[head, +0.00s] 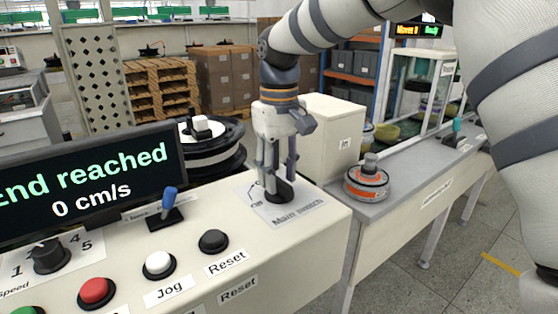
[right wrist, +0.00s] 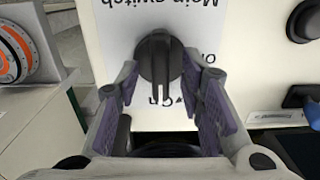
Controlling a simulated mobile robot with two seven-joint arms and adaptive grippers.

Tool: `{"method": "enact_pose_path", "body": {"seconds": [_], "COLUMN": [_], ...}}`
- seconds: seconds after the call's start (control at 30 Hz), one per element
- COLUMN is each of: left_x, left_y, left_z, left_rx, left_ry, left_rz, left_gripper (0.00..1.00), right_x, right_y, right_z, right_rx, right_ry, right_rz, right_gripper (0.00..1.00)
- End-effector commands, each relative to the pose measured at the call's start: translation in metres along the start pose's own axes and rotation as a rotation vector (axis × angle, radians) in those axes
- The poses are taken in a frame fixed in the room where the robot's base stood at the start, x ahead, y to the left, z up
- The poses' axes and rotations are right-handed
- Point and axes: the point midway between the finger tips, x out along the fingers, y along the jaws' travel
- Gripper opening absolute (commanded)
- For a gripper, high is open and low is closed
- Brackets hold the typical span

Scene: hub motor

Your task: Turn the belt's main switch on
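The main switch is a black rotary knob (right wrist: 157,62) on a white label (head: 298,214) at the right end of the cream control panel (head: 325,235). My right gripper (head: 274,180) points down over it. In the right wrist view the open fingers (right wrist: 160,88) stand on either side of the knob, with small gaps visible. The knob's ridge runs up and down in that picture, in line with the "On" mark; another mark to its right is partly hidden. In the head view the gripper hides much of the knob. My left gripper is not in view.
A display (head: 88,182) reads "End reached, 0 cm/s". A blue-tipped lever (head: 168,202), black Reset button (head: 213,241), white Jog button (head: 159,264) and red button (head: 96,292) are on the panel. An orange-banded motor (head: 367,181) sits on the grey belt table to the right.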

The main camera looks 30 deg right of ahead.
Motion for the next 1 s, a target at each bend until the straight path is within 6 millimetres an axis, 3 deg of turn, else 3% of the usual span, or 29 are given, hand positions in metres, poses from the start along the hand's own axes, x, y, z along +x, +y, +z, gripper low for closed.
{"method": "enact_pose_path", "body": {"seconds": [0.3, 0.43, 0.6, 1.0], "left_x": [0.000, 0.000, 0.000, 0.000], "left_y": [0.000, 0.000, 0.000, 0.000], "left_z": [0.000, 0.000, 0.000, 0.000], "left_rx": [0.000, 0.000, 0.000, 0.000], "left_ry": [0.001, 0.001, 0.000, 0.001], "left_rz": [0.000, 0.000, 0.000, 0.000], "left_gripper": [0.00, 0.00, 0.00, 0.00], "right_x": [-0.082, -0.104, -0.114, -0.114], "right_y": [0.000, 0.000, 0.000, 0.000], "right_z": [-0.001, -0.001, 0.000, 0.000], "right_rx": [0.001, 0.001, 0.000, 0.000], "right_ry": [0.008, 0.005, 0.002, 0.002], "right_rz": [0.001, 0.002, 0.000, 0.000], "right_gripper": [0.35, 0.35, 0.35, 0.35]}}
